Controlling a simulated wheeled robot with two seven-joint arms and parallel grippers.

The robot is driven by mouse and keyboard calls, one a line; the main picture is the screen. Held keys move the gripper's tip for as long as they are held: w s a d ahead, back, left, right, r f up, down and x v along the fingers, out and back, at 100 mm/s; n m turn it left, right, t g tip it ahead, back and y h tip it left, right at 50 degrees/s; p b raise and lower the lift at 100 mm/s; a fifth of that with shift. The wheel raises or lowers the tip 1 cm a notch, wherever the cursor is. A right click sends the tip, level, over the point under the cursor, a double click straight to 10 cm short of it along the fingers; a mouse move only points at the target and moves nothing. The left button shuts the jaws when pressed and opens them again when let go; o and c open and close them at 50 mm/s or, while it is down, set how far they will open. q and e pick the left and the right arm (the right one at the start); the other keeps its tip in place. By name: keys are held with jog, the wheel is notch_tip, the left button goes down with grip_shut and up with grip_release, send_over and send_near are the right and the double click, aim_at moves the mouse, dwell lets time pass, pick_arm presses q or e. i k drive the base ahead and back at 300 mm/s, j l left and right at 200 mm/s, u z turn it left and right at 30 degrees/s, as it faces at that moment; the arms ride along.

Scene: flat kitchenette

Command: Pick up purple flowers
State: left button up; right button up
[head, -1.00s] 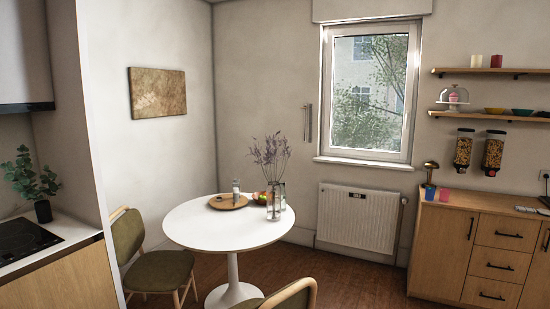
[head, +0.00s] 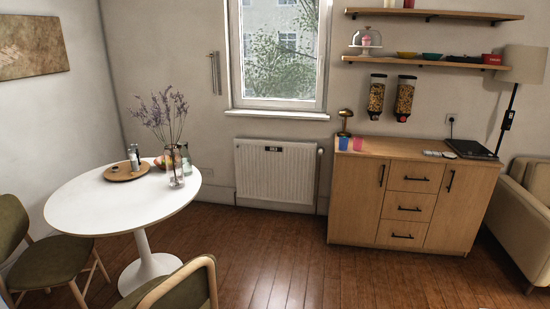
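The purple flowers (head: 163,117) stand upright in a clear glass vase (head: 175,168) near the right back edge of the round white table (head: 110,208). Their thin stems spread out above the rim. Fruit and a second glass sit close beside the vase and partly overlap it. Neither of my grippers shows in the head view.
A wooden tray (head: 125,171) with shakers is left of the vase. Green chairs (head: 185,288) stand in front of and left of the table. A radiator (head: 275,171) and a wooden cabinet (head: 409,203) line the back wall. Wooden floor (head: 285,260) is free right of the table.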

aim_at(157, 113)
jog(key=i+l+z, duration=0.2)
jog(key=i, duration=0.35)
jog(key=i+l+z, duration=0.2)
jog(key=i, duration=0.4)
jog(key=i+l+z, duration=0.2)
jog(key=i, duration=0.35)
jog(key=i+j+u, duration=0.15)
jog(key=i+u, duration=0.75)
jog(key=i, duration=0.2)
jog(key=i+l+u, duration=0.25)
jog(key=i+u, duration=0.2)
jog(key=i, duration=0.05)
